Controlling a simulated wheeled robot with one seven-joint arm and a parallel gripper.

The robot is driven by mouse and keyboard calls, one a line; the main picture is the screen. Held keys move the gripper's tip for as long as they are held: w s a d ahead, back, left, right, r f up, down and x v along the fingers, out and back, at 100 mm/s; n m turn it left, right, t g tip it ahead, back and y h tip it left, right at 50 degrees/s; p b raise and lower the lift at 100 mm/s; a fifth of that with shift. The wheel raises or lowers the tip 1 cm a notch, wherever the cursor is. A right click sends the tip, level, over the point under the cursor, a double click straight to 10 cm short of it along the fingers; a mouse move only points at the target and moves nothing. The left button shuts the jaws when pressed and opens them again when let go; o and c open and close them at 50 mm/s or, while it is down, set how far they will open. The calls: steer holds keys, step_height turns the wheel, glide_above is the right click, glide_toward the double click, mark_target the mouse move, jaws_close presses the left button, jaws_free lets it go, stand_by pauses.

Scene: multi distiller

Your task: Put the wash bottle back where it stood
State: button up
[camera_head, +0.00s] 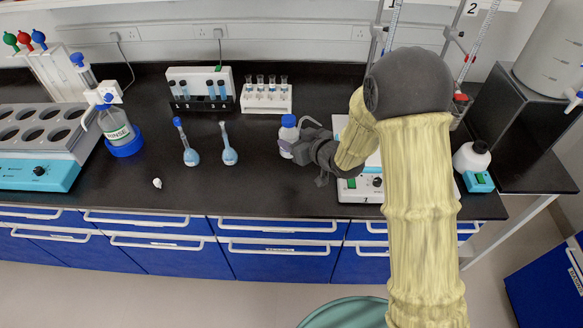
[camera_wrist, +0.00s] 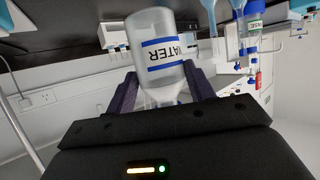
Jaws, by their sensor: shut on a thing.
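A pale bottle with a blue cap (camera_head: 288,132) is at the middle of the black bench, left of my gripper (camera_head: 300,147). In the wrist view the bottle (camera_wrist: 166,72) carries a blue-banded label that reads "ATER", its start cut off by the curve. My gripper's two dark fingers (camera_wrist: 163,90) are on either side of it, shut on it. I cannot tell whether its base touches the bench. Another bottle labelled "RINSE" (camera_head: 115,127) stands in a blue ring base at the left.
Hotplate devices (camera_head: 358,190) lie right, under my arm. The bench front is mostly clear.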

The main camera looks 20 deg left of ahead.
steer(key=shift+s+a, duration=0.2)
steer(key=shift+s, duration=0.15)
steer(key=shift+s+f, duration=0.1)
steer(key=shift+f, duration=0.1)
steer(key=shift+w+f+p, duration=0.2)
steer(key=shift+f+p, duration=0.25)
steer(key=shift+f, duration=2.25)
steer(key=shift+f+p, duration=0.35)
steer(key=shift+f, duration=1.7)
steer(key=o, duration=0.3)
steer(key=shift+f, duration=0.2)
steer(key=o, duration=0.5)
steer(key=shift+r, duration=0.1)
steer(key=shift+c, duration=0.2)
